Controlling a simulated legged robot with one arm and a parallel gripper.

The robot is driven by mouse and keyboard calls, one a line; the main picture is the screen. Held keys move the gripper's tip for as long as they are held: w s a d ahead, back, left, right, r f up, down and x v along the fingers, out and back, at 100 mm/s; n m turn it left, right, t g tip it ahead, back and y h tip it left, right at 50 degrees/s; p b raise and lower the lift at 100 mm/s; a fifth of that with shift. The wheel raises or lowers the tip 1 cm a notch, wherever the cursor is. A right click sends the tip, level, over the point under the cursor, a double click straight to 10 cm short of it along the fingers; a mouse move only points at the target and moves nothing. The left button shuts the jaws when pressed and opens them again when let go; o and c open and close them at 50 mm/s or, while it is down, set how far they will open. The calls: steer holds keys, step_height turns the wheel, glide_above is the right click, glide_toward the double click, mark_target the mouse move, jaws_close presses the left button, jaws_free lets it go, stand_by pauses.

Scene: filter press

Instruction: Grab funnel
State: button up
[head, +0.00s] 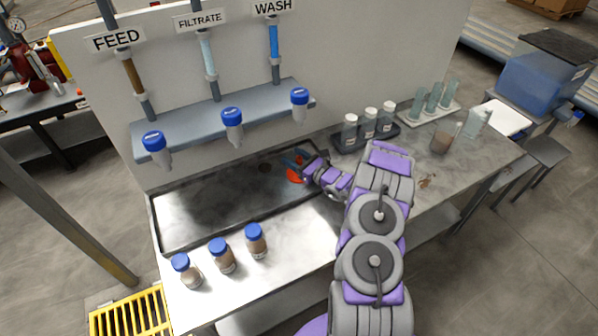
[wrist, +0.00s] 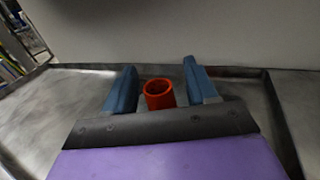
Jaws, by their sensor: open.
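The funnel (wrist: 158,94) is orange-red, with a round open end showing in the wrist view. In the head view the orange-red funnel (head: 295,172) is in the right part of the sunken metal tray, partly hidden by my gripper. My gripper (head: 294,161) is at the funnel, reaching in from the right. In the wrist view my gripper (wrist: 160,85) is open, with one blue finger on each side of the funnel. Gaps show between the funnel and both fingers. The funnel's lower part is hidden behind the gripper's dark edge.
The sunken tray (head: 207,207) has a raised rim. Several blue-capped jars (head: 222,256) stand along the bench's front left. A shelf (head: 215,118) with blue-topped valves overhangs the back. A dark rack of bottles (head: 368,131) stands right of the gripper. The tray's left part is clear.

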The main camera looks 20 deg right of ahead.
steer(key=shift+d, duration=0.1)
jaws_close()
stand_by(0.4)
steer(key=shift+r, duration=0.1)
